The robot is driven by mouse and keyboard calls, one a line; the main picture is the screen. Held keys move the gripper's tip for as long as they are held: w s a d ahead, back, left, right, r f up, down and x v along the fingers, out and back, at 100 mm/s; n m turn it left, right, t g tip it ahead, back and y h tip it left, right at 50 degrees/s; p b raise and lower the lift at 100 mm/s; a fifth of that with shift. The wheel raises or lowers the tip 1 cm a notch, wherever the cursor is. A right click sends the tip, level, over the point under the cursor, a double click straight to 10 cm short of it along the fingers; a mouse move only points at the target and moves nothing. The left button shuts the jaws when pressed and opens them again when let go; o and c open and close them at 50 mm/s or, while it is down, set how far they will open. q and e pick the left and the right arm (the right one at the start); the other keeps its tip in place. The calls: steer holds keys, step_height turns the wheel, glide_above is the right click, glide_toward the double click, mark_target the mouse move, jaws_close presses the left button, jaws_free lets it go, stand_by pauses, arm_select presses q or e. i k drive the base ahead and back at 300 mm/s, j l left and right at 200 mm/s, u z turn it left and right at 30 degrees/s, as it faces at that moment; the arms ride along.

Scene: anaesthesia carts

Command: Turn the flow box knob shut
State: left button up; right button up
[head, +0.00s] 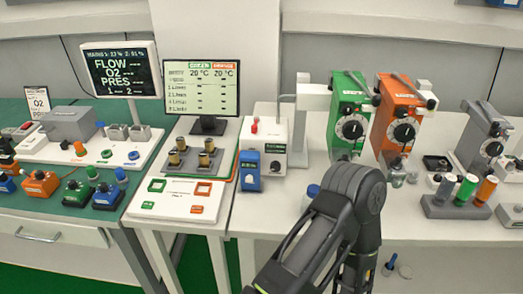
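No box is labelled as the flow box, so I cannot tell for certain which it is. A white box (272,137) at the middle of the benches has a red knob (254,126) on top and a small dark knob (275,166) low on its front. Whether either knob is open or shut cannot be told. A screen (120,70) at the left reads FLOW, O2, PRES. One of my dark grey arms rises from the bottom centre, bends in front of the right bench and drops out of frame. Neither gripper shows.
A green vaporizer (346,128) and an orange one (400,122) with dials stand on the right bench, a grey one (482,146) beside them. A blue box (249,171) stands before the white box. The right bench's front is mostly clear.

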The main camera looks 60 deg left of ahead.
mark_target(276, 167)
steer(key=k+j, duration=0.2)
steer(key=j, duration=0.15)
steer(key=k+j, duration=0.15)
steer(key=j, duration=0.2)
steer(key=k+j, duration=0.2)
steer(key=j, duration=0.15)
steer(key=k+j, duration=0.15)
steer(key=j, duration=0.2)
